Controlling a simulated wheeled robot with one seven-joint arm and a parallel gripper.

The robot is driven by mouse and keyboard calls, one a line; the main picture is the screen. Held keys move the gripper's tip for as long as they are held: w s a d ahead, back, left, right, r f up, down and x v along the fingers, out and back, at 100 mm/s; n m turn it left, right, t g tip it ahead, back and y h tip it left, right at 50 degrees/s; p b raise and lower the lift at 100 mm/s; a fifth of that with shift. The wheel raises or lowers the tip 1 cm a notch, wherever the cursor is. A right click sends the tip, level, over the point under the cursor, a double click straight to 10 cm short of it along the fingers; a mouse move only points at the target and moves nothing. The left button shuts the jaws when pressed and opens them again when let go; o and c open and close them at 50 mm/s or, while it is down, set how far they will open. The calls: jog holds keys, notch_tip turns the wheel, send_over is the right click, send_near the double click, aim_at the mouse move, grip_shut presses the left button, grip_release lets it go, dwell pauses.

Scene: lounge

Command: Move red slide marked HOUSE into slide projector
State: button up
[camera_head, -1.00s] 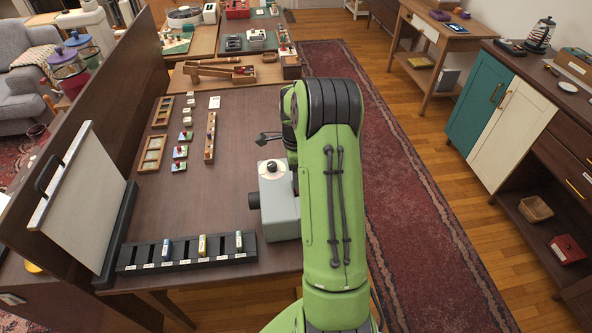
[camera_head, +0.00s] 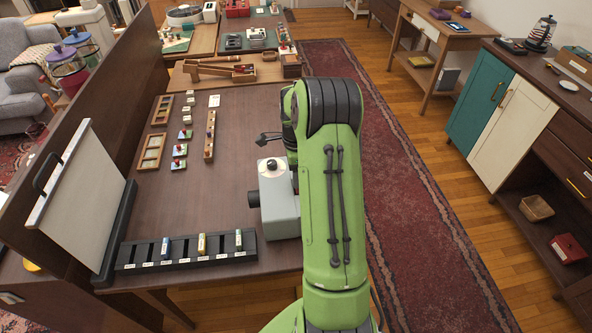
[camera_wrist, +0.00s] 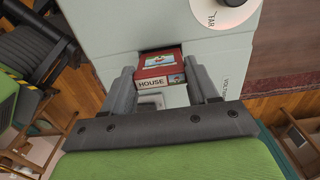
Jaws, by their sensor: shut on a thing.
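The red slide marked HOUSE (camera_wrist: 154,84) shows in the wrist view, with a small picture on its upper face. My gripper (camera_wrist: 162,74) is shut on it, one grey finger at each side. The slide's far end is at the dark slot in the pale grey slide projector (camera_wrist: 110,32); how deep it sits inside is hard to tell. In the head view the projector (camera_head: 279,208) stands on the brown table, with a dial on top and a dark lens at its left. My green arm hides the projector's right side, the gripper and the slide there.
A black rack (camera_head: 185,253) with several labelled slots and a few slides lies along the table's front edge. A white screen (camera_head: 78,198) stands at the left. Wooden frames and small blocks lie farther back. The tabletop left of the projector is clear.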

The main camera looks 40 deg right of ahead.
jog(key=shift+f+b, duration=1.45)
jog(key=shift+f, duration=0.6)
jog(key=shift+s+a+f+b, duration=0.2)
jog(key=shift+s+f+b, duration=0.15)
jog(key=shift+f, duration=0.15)
dwell(0.4)
jog(key=o, duration=1.2)
jog(key=shift+w+d+f, duration=0.1)
jog(key=shift+c, duration=0.2)
jog(key=shift+w+r+p, duration=0.1)
jog(key=shift+r+p, duration=0.5)
jog(key=shift+r, duration=0.1)
jog(key=shift+r+p, duration=1.65)
jog(key=shift+r, duration=0.85)
